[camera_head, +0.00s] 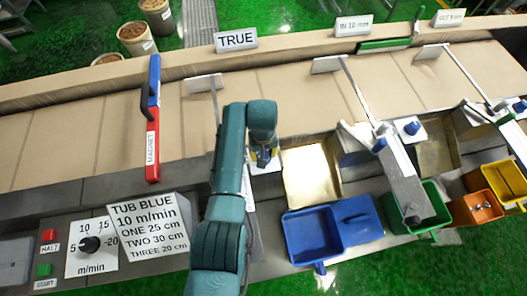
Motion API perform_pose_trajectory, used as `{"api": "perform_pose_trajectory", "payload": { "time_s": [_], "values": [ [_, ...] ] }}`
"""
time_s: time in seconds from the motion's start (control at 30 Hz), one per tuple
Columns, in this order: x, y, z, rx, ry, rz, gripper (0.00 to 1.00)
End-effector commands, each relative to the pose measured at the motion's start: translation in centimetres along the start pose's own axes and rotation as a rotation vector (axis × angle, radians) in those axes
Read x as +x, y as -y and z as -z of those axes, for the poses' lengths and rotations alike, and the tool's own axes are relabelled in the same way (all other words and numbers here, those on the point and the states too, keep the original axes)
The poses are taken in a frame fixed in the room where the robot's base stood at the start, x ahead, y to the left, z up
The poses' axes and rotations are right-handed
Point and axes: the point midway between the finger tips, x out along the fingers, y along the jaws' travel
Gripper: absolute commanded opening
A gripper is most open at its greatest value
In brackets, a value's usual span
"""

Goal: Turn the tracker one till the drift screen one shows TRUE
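A white drift screen (236,40) on the far rail, leftmost of three, reads TRUE. My teal arm reaches up from the bottom middle, and my gripper (263,158) points down at the near edge of the belt, left of the brass plate. It is over a white plate (266,168), where the first tracker seems to be. The tracker itself is hidden by my arm and gripper. The finger opening is too small and covered to read, so I cannot tell whether the gripper holds anything.
Two other screens (353,26) (449,18) stand farther right, their text hard to read. Blue knobs (411,127) sit by the other arms. A red-and-blue magnet bar (153,120) crosses the belt. Blue (313,236), green and orange tubs line the front. A speed dial (89,245) and sign are lower left.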

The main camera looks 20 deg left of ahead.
Motion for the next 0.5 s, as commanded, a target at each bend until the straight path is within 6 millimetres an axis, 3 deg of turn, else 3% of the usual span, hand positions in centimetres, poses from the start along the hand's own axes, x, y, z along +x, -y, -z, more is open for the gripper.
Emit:
{"api": "perform_pose_trajectory", "payload": {
  "time_s": [0.5],
  "values": [
    [0.35,0.18,-0.12,-0.244,0.001,0.002,0.07]
  ]
}}
